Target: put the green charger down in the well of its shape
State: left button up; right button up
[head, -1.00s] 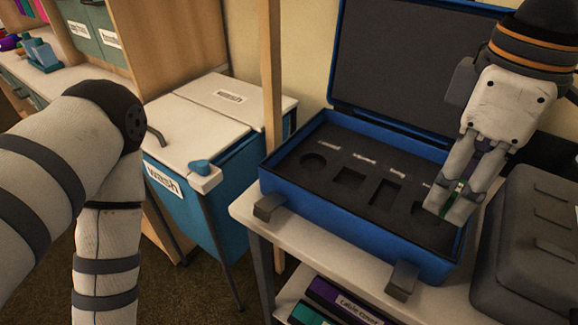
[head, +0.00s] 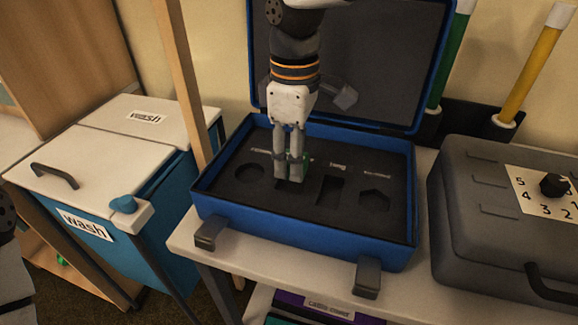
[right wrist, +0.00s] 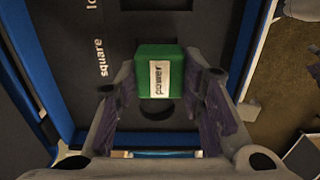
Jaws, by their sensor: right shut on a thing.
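The green charger (right wrist: 173,55), a square-faced block with a "power" label, is held between the fingers of my right gripper (right wrist: 163,82). In the head view the right gripper (head: 289,178) points down into the open blue case, and only a green sliver of the charger (head: 306,161) shows beside its fingers. The fingers are over the spot of the square well, which they and the charger hide. The round well (head: 250,174) lies to the left, the long well (head: 330,189) and the hexagonal well (head: 374,201) to the right. The charger's exact height over the foam is unclear.
The blue case (head: 300,235) stands on a white table (head: 185,240), its lid (head: 390,70) raised behind. A grey case with a dial (head: 470,220) is close on the right. A white-lidded blue wash bin (head: 90,150) and a wooden post (head: 182,80) are on the left.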

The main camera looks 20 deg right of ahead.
jog(key=f, duration=0.3)
jog(key=shift+w+a+f, duration=0.1)
jog(key=shift+w+f, duration=0.15)
jog(key=shift+w, duration=0.05)
jog(key=shift+f, duration=0.15)
jog(key=shift+s+f, duration=0.15)
jog(key=shift+f, duration=0.3)
jog(key=o, duration=1.2)
jog(key=shift+f, duration=0.15)
notch_tip(320, 180, up, 14)
jog(key=shift+f, duration=0.2)
